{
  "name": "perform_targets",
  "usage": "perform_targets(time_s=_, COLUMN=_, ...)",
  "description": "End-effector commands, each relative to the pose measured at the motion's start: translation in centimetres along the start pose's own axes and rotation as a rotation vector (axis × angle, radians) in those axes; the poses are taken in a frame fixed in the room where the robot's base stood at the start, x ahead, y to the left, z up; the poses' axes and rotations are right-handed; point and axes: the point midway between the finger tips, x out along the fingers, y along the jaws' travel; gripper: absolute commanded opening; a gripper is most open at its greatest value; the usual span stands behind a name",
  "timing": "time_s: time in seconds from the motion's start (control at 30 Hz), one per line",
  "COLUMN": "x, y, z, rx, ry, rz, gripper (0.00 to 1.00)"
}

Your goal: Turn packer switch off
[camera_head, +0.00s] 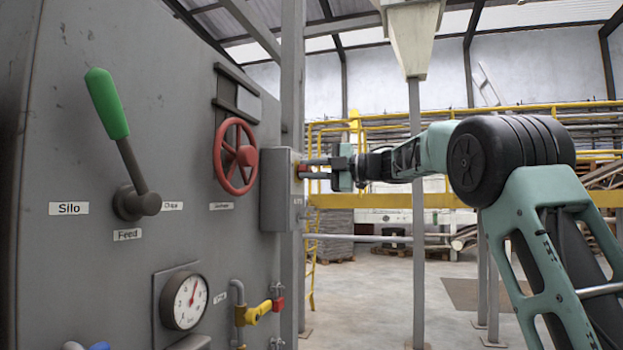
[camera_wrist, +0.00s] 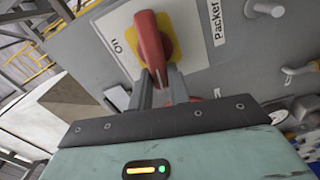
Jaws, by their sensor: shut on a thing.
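The packer switch is a red handle (camera_wrist: 149,38) on a yellow plate (camera_wrist: 166,42), on the face of a grey box. The word "Packer" is printed on a white label (camera_wrist: 216,22) beside it, and a small dark position mark is on the other side. In the wrist view the handle runs nearly up and down, leaning slightly. My gripper (camera_wrist: 163,88) is shut on the handle's near end, one finger on each side. In the head view my gripper (camera_head: 318,168) reaches from the right to the box (camera_head: 276,190); its fingers hide most of the switch.
A grey post (camera_head: 292,80) stands behind the box. Open floor lies to the right.

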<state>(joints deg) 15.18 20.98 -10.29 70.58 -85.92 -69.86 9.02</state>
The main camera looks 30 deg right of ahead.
Motion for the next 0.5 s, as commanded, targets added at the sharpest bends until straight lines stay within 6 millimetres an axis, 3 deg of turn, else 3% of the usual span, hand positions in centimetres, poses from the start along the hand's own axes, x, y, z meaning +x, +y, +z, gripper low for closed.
perform_targets(time_s=0.03, x=-0.09, y=-0.98, z=0.74, rx=-0.024, ry=-0.014, rz=-0.007, gripper=0.0)
perform_targets(time_s=0.5, x=-0.16, y=-0.84, z=0.75, rx=-0.184, ry=-0.015, rz=-0.006, gripper=0.0)
